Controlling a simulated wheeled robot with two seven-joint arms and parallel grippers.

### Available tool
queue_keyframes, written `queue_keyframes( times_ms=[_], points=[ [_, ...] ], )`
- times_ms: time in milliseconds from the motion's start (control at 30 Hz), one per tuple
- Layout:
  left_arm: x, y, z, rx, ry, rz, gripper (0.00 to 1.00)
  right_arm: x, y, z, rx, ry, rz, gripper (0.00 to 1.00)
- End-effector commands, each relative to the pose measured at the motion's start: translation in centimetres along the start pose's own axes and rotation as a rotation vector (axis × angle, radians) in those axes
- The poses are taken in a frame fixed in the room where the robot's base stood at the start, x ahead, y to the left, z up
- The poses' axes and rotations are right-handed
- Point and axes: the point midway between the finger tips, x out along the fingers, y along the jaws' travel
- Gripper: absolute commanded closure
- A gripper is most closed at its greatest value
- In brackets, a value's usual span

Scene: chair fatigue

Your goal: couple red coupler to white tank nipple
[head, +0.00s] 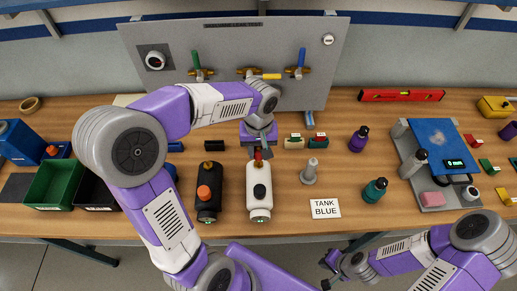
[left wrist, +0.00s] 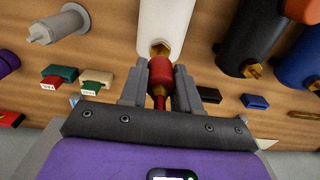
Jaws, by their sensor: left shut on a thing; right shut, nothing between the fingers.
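My left gripper (head: 258,148) is shut on the red coupler (head: 258,156), with a finger on each side in the left wrist view (left wrist: 160,92). The coupler is in line with the nipple and appears to meet its end. I cannot tell whether it is seated. My right gripper (head: 330,272) is shut and empty near the front, off the table edge.
A black tank (head: 207,205) with an orange knob lies just left of the white tank. A grey fitting (head: 309,172) and a "TANK BLUE" card (head: 325,208) are to its right. The panel (head: 225,50) with coloured valves stands behind. A teal bottle (head: 375,190) stands further right.

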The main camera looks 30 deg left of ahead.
Motion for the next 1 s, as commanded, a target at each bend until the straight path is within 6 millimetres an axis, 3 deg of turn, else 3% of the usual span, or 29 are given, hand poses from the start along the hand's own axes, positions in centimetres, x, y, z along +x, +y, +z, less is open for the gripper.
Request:
queue_keyframes(
  times_ms=[1000],
  points=[
    [2.1, 0.0, 0.0, 0.0, 0.0, 0.0, 1.0, 1.6, 0.6, -0.1, 0.0, 0.0, 0.0, 1.0]
  ],
)
